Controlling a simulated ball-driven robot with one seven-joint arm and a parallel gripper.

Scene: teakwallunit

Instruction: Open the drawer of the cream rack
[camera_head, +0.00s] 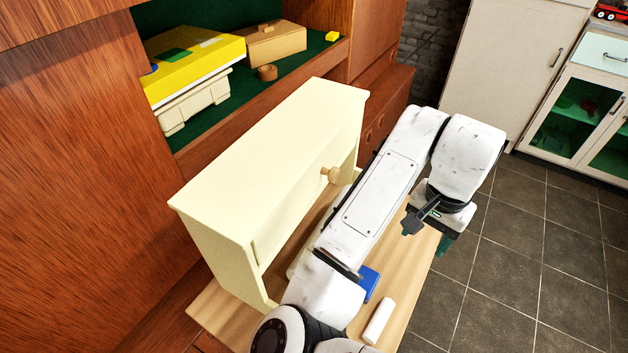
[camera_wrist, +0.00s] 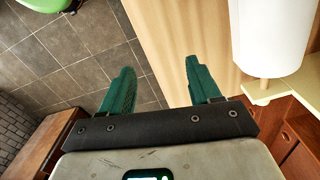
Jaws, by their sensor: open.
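The cream rack (camera_head: 262,160) stands on a light wooden board, a drawer in its upper part and an open space below. The drawer front (camera_head: 292,205) looks flush with the rack, so the drawer looks shut. Its round tan knob (camera_head: 330,175) faces right. My gripper (camera_head: 443,240) is to the right of the rack, well apart from the knob, near the board's right edge. In the wrist view its green fingers (camera_wrist: 163,82) are apart with nothing between them. My arm hides part of the rack's lower front.
On the wooden board (camera_head: 230,318) are a blue object (camera_head: 369,282) and a white cylinder (camera_head: 379,320), close to my arm. Behind the rack, a wall-unit shelf holds a yellow box (camera_head: 195,62) and a brown box (camera_head: 275,43). Tiled floor (camera_head: 520,270) at right is clear.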

